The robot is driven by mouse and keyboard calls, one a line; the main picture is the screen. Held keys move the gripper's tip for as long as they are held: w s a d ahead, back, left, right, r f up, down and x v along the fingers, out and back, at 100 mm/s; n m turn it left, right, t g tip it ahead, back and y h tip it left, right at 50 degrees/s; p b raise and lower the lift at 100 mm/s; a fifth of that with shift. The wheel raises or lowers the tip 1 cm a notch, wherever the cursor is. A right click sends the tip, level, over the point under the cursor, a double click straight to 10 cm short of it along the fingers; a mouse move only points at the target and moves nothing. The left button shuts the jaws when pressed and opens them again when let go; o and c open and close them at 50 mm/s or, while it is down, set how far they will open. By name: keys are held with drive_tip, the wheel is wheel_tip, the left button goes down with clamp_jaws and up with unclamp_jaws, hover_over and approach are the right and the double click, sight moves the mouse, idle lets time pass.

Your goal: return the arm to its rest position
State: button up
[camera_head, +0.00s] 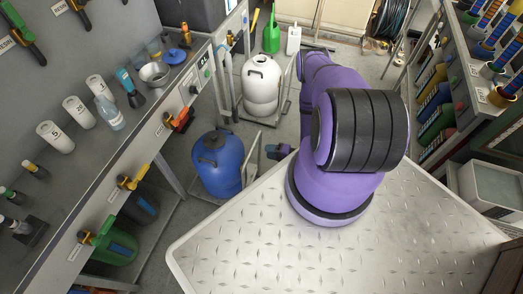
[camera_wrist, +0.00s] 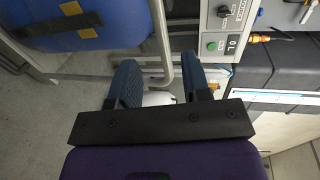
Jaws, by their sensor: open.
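My purple arm rises from the metal tread-plate deck (camera_head: 250,240) in the head view, with a black ribbed section towards the camera. My gripper (camera_wrist: 161,88) shows in the wrist view with its two dark blue fingers apart and nothing between them. In the head view only a small part of the gripper (camera_head: 278,151) shows beside the arm, just right of the blue jug (camera_head: 217,165). The arm hides the rest. In the wrist view a blue container (camera_wrist: 85,22) with yellow patches lies beyond the fingers at the upper left.
A grey workbench with bottles, canisters and a metal bowl (camera_head: 154,74) runs along the left. A white jug (camera_head: 262,85) stands on a framed stand behind. A metal tube (camera_wrist: 162,40) passes close beyond the fingers.

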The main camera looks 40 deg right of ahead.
drive_tip(key=shift+s+d+r, duration=0.15)
drive_tip(key=shift+s+d, duration=0.25)
drive_tip(key=shift+s, duration=0.2)
